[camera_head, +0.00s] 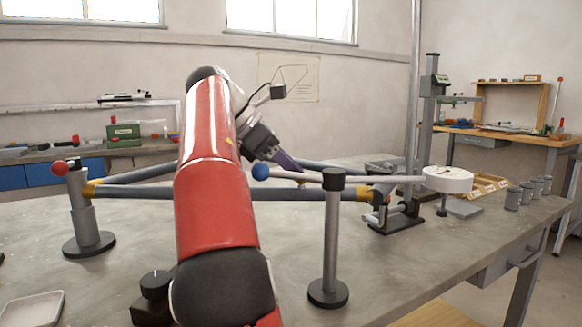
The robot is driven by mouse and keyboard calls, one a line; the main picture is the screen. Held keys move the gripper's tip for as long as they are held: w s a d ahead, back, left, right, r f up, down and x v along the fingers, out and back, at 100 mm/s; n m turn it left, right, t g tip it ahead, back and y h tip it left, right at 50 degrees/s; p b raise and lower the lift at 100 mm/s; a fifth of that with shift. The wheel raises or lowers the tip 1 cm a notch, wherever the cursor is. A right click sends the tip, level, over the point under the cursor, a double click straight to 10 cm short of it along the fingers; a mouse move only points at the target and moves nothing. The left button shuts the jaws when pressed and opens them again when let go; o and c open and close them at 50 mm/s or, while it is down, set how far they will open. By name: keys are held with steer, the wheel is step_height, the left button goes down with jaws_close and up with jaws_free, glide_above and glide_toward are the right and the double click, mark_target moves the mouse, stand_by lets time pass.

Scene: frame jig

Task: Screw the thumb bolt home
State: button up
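My gripper (287,163) reaches down behind my red arm, its dark purple end just above the frame tubes. My arm hides part of it, and I cannot tell whether its fingers are open or shut. A small brass-coloured piece (298,181) shows just below the gripper tip; it may be the thumb bolt, but it is too small to tell. The grey frame tubes (130,192) run across the jig, with yellow bands near the left post (83,215). A light bar with a blue ball end (260,173) passes close to the gripper.
A post with a black cap (333,180) stands in front of the tubes. A round white dial (447,179), a tall column stand (431,110) and several grey cylinders (526,192) are at the right. A black knob (155,284) and a shallow tray (32,308) are near the front left.

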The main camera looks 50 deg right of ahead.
stand_by(0.4)
steer(key=o, duration=1)
steer(key=shift+s+n, duration=0.1)
steer(key=shift+n, duration=0.2)
